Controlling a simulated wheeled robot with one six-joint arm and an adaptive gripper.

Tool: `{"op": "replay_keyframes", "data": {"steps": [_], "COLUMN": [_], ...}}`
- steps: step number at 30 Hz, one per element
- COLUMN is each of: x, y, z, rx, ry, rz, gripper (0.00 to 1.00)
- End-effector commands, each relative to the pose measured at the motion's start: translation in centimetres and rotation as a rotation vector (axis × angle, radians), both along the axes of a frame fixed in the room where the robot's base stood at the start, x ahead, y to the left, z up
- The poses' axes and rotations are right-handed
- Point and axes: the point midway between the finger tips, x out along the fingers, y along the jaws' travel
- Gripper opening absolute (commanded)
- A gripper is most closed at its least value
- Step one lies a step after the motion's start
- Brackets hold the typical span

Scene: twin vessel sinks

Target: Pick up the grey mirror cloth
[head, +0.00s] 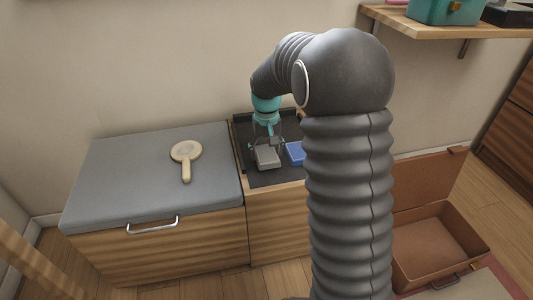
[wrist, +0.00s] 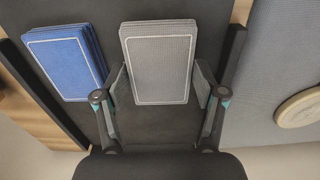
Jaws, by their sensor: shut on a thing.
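The grey mirror cloth (wrist: 158,64) is a folded, stacked block with a pale stitched border. In the wrist view it sits between the two fingers of my gripper (wrist: 160,88), which is shut on it from both sides. In the head view the grey cloth (head: 268,157) is at or just above the dark tray, under my gripper (head: 266,143). I cannot tell whether it touches the tray.
A blue folded cloth (wrist: 66,62) lies close beside the grey one on the dark tray (wrist: 150,133), which has a raised rim. A cream hand mirror (head: 186,152) lies on the grey cushioned bench top (head: 110,180) to the left. An open brown case (head: 435,250) stands at right.

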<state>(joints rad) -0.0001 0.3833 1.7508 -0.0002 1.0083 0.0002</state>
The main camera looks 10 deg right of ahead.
Motion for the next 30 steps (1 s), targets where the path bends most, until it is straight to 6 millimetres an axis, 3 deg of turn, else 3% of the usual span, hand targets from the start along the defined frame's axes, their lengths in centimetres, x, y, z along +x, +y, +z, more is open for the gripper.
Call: {"op": "replay_keyframes", "data": {"steps": [6, 18, 24, 30], "x": [0.1, -4.0, -5.2, -5.7], "y": [0.0, -7.3, -9.4, -10.1], "z": [3.5, 8.2, 9.5, 10.1], "rx": [0.000, 0.000, 0.000, 0.000], "ry": [-0.005, -0.003, -0.002, -0.001], "rz": [0.000, -0.004, -0.003, 0.000], "gripper": [0.36, 0.36, 0.36, 0.36]}}
